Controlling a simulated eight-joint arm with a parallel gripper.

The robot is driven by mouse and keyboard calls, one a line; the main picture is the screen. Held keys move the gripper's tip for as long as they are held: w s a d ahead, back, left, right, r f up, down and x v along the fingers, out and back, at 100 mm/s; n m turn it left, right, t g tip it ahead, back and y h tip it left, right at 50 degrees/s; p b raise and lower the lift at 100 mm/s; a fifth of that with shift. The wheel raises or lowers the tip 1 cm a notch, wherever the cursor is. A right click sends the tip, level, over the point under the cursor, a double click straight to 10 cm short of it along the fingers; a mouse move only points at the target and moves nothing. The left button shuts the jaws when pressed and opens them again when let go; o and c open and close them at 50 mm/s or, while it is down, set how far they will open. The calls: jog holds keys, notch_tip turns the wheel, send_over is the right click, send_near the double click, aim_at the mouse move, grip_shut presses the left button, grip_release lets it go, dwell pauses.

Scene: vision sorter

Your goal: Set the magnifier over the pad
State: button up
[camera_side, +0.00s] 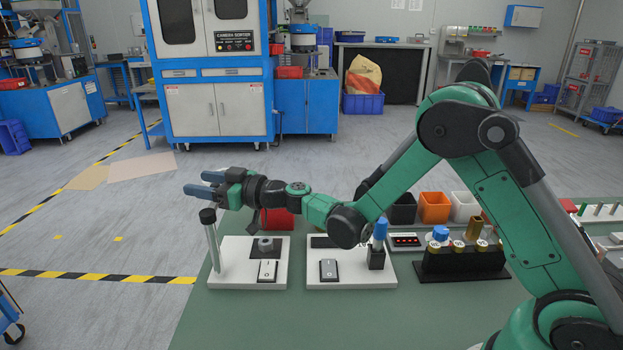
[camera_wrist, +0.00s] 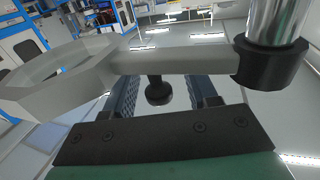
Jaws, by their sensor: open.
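In the wrist view, the magnifier (camera_wrist: 55,78) is a grey ring with a flat arm. The arm runs right to a black collar on a chrome post (camera_wrist: 277,22), crossing in front of my open fingers (camera_wrist: 165,103). A black knob (camera_wrist: 157,91) shows in the gap between the fingers; its depth is unclear, and neither finger visibly touches it. The magnifier ring is not clear in the side view.
The left white plate (camera_side: 226,271) also carries a rocker switch (camera_side: 267,270). A second white plate (camera_side: 350,278) has another switch and a blue-topped part (camera_side: 380,229). A black rack (camera_side: 460,262) and coloured bins (camera_side: 434,207) stand right, near my arm.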

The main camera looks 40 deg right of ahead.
grip_shut()
dwell(1.4)
